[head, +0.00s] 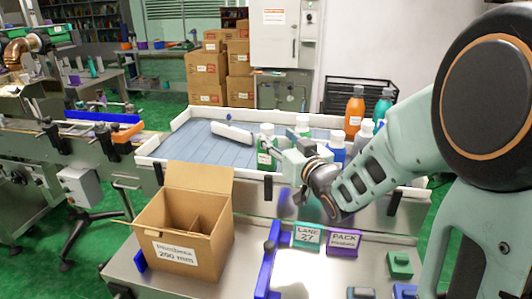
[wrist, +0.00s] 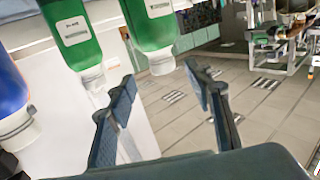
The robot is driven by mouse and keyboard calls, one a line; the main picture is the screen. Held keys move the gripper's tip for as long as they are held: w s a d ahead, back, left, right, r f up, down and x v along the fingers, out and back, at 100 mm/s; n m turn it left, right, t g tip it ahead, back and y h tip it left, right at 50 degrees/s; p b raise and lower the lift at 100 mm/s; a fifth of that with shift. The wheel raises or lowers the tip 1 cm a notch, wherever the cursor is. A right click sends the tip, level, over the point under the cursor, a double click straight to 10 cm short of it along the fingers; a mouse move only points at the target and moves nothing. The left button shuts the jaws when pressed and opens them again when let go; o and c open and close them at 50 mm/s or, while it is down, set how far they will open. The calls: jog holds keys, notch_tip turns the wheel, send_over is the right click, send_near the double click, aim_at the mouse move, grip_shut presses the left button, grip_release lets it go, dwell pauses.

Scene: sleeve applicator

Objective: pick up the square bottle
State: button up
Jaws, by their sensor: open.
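A green bottle with a white cap and white label (head: 265,159) stands at the front of the blue-grey conveyor table in the head view. Two green bottles show in the wrist view, one with a square-shouldered body (wrist: 75,35) and one nearer the middle (wrist: 150,25). I cannot tell for certain which is the square bottle. My gripper (head: 290,165) is beside the front green bottle, partly hiding the bottles behind. In the wrist view my gripper (wrist: 160,77) is open, its fingers apart with nothing clearly between them; the middle green bottle's cap is close to the fingertips.
A blue bottle (head: 337,147) stands right of my gripper; orange (head: 355,112) and teal (head: 382,108) bottles stand behind. A white bar (head: 232,133) lies across the conveyor. An open cardboard box (head: 185,236) and lane signs (head: 307,235) are in front. The conveyor's left part is clear.

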aim_at(270, 135)
jog(key=shift+x, duration=0.9)
jog(key=x, duration=0.2)
jog(key=f+x, duration=0.1)
jog(key=x, duration=0.1)
jog(key=shift+a+b, duration=0.15)
jog(key=shift+b, duration=0.25)
jog(key=shift+w+a+r, duration=0.1)
jog(key=shift+w+a, duration=0.15)
jog(key=shift+w, duration=0.3)
jog(key=shift+c, duration=0.2)
grip_shut()
